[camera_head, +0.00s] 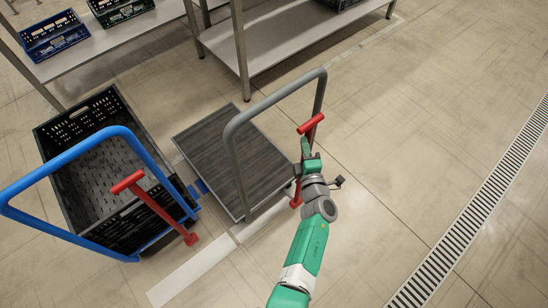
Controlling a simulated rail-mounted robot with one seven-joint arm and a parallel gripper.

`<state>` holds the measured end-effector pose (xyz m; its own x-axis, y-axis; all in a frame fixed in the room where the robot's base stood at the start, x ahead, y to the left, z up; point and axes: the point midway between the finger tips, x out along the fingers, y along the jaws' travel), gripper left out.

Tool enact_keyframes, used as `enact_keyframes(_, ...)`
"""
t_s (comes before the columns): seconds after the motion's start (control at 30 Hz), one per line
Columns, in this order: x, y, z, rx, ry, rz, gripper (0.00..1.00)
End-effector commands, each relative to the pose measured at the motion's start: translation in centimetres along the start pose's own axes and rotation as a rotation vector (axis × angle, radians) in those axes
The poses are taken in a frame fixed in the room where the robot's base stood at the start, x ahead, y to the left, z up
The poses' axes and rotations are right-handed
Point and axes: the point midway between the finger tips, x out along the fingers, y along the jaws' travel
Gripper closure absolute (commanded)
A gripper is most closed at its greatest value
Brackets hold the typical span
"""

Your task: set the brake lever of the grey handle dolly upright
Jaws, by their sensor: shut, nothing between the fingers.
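The grey handle dolly has a tall grey handle (232,135) and a flat, empty dark deck (225,150). Its red brake lever (311,123) stands at the right side of the handle. The lever's crossbar top and red foot show; most of its shaft is hidden behind my gripper. The lever runs nearly in line with the handle's right post and looks about upright. My green gripper (306,147) is shut and empty, just below the crossbar. I cannot tell whether it touches the lever.
A blue handle dolly (62,232) carrying a black crate (72,118) stands at left, its red lever (150,203) tilted. Metal tables (268,48) stand behind, one with blue and green crates. Floor to the right is clear up to a drain grate (480,205).

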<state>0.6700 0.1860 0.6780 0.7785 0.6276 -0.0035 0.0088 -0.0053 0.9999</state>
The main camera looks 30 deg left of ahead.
Motion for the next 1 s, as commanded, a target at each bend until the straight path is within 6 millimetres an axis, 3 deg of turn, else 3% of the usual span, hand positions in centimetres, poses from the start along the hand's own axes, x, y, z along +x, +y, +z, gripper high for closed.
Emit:
enact_keyframes(0.03,0.0,-0.1,1.2,0.008,-0.017,-0.009,1.0)
enact_keyframes(0.13,0.0,0.0,2.1,0.017,-0.026,-0.015,1.0)
enact_keyframes(0.57,-0.5,0.4,1.8,0.021,-0.033,-0.016,1.0)
enact_keyframes(0.77,-3.5,0.4,-2.5,0.028,-0.019,-0.022,1.0)
enact_keyframes(1.0,-10.0,0.1,-2.5,0.024,-0.02,-0.02,1.0)
